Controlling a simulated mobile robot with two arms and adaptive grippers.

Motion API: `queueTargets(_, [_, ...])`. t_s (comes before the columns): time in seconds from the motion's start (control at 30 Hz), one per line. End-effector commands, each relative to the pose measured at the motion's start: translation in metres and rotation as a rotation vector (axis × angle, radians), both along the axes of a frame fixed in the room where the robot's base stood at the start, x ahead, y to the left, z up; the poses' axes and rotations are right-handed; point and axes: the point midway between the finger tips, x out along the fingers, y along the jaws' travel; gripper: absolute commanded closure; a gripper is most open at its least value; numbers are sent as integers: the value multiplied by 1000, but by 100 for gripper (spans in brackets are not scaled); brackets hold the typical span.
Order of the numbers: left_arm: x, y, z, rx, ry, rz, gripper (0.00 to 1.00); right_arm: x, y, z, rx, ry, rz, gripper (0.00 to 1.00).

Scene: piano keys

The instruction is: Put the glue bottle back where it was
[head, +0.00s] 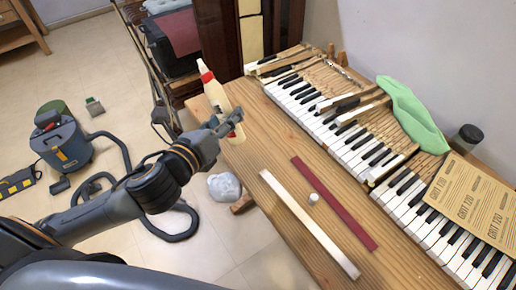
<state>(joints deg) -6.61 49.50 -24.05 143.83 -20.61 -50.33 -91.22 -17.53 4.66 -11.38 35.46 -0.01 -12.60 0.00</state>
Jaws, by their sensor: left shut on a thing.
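My right gripper is not in view.
A cream wooden strip (308,223), a dark red strip (333,203) and a small white cylinder (313,198) lie on the bench. Piano keys (345,135), a green cloth (411,112), a dark jar (466,138) and sandpaper sheets (472,205) fill the right side.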

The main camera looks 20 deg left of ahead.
Motion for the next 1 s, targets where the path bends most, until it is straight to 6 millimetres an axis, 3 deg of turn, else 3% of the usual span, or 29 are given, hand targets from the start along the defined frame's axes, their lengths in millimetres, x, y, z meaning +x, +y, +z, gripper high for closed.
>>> queueTargets(0.03, [-3,1,-15,127,-53,-47,94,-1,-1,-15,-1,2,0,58])
queueTargets(0.2, [-4,-1,-32,354,-204,-169,94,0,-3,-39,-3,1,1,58])
queueTargets(0.47, [-3,-5,-46,444,-292,-255,94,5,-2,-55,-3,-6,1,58])
queueTargets(0.57, [10,-7,-49,445,-299,-256,94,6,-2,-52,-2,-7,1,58])
queueTargets(0.87, [81,-21,-80,440,-297,-254,94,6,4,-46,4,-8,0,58])
queueTargets(1.0, [104,-26,-111,439,-292,-255,94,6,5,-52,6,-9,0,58])
